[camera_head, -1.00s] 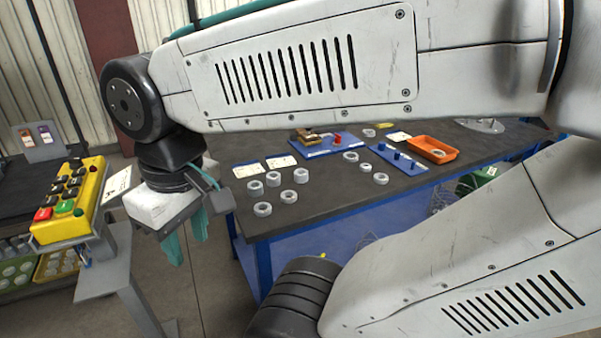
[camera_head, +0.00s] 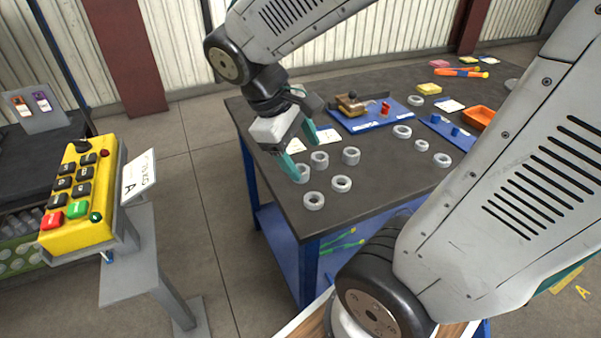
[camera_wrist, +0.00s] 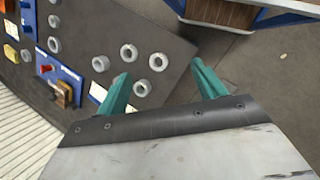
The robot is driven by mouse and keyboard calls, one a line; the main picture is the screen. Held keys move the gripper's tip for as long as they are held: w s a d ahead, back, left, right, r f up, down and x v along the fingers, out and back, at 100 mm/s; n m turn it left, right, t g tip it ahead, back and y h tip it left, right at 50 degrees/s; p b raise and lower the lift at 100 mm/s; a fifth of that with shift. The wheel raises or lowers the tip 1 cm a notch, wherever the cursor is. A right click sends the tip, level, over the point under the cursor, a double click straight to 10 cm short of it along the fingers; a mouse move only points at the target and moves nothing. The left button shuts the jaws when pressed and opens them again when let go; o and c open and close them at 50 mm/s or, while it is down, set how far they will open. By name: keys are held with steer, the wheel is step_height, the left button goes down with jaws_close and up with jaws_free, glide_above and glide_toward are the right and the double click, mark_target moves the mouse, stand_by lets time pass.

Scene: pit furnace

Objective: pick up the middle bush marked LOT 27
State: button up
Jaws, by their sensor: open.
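Several pale grey ring-shaped bushes stand in a loose cluster at the near left of the dark table (camera_head: 370,190). No LOT 27 marking is readable.
White cards (camera_head: 327,136) lie behind the bushes. A blue fixture board (camera_head: 375,118), more rings (camera_head: 402,131), a blue peg board and an orange tray (camera_head: 479,117) are farther right. A yellow button box (camera_head: 80,195) stands on a grey stand at left.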

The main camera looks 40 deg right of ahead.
steer(key=w+d+f+n+g+h, duration=0.2)
steer(key=w+d+f+n+h, duration=0.15)
steer(key=w+f+n, duration=0.35)
steer(key=n+h, duration=0.3)
steer(key=h, duration=0.1)
glide_toward(300, 170)
steer(key=s, duration=0.2)
steer(key=s+r, duration=0.1)
steer(key=shift+s+d+t, duration=0.1)
steer(key=shift+d+t, duration=0.2)
steer(key=shift+t, duration=0.1)
steer(key=shift+d+f+n, duration=0.2)
steer(key=shift+f+n, duration=0.05)
steer(key=shift+n, duration=0.05)
steer(key=x, duration=0.7)
steer(key=shift+w+d+f, duration=0.1)
steer(key=shift+w+d, duration=0.1)
steer(key=shift+w, duration=0.1)
steer(key=c, duration=1.3)
